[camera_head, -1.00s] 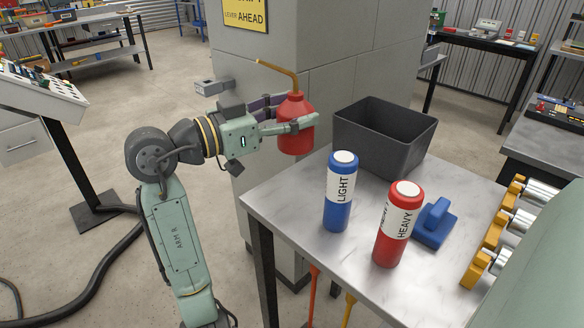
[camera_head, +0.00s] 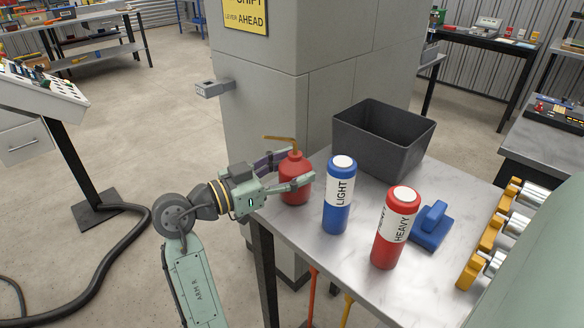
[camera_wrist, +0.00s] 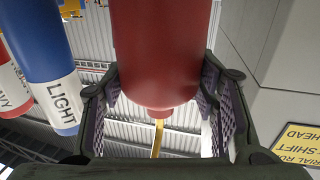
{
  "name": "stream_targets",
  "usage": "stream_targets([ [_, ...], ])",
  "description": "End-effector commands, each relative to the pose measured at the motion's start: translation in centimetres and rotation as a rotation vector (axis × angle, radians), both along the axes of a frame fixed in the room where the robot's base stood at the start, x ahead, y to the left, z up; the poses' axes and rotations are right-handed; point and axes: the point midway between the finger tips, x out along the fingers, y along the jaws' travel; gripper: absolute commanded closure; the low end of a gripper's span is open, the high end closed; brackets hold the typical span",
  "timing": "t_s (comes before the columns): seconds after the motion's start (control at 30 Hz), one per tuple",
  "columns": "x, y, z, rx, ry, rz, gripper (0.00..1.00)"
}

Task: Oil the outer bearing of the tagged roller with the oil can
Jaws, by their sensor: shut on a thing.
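My gripper (camera_head: 285,182) is shut around the body of the red oil can (camera_head: 295,184), at the left edge of the metal table. The can is upright, with its brass spout on top pointing left. It looks at or just above the tabletop; I cannot tell whether it touches. In the wrist view the red can (camera_wrist: 160,50) fills the middle between the two finger pads. Several silver rollers in yellow brackets (camera_head: 497,228) line the right side of the table. I see no tag on them in these views.
A blue LIGHT bottle (camera_head: 338,200) stands just right of the can, and a red HEAVY bottle (camera_head: 395,232) beyond it. A blue block with a handle (camera_head: 432,226) and an open dark bin (camera_head: 375,150) are on the table (camera_head: 310,235). A grey pillar (camera_head: 265,110) stands behind.

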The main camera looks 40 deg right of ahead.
Motion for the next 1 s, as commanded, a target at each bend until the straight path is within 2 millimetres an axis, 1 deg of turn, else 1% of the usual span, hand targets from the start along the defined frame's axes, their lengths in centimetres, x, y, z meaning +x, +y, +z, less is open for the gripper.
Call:
stream_targets([
  [0.2,0.0,0.0,-0.5,-0.001,-0.001,0.0,0.85],
  [0.23,0.0,0.0,-0.4,0.0,0.0,0.0,0.44],
  [0.5,0.0,0.0,-0.4,0.0,0.0,0.0,0.26],
  [0.77,0.0,0.0,-0.4,0.0,0.0,0.0,0.26],
  [0.93,0.0,0.0,0.0,0.0,0.002,-0.001,0.26],
  [1.0,0.3,1.3,-0.7,-0.002,-0.002,0.005,0.26],
])
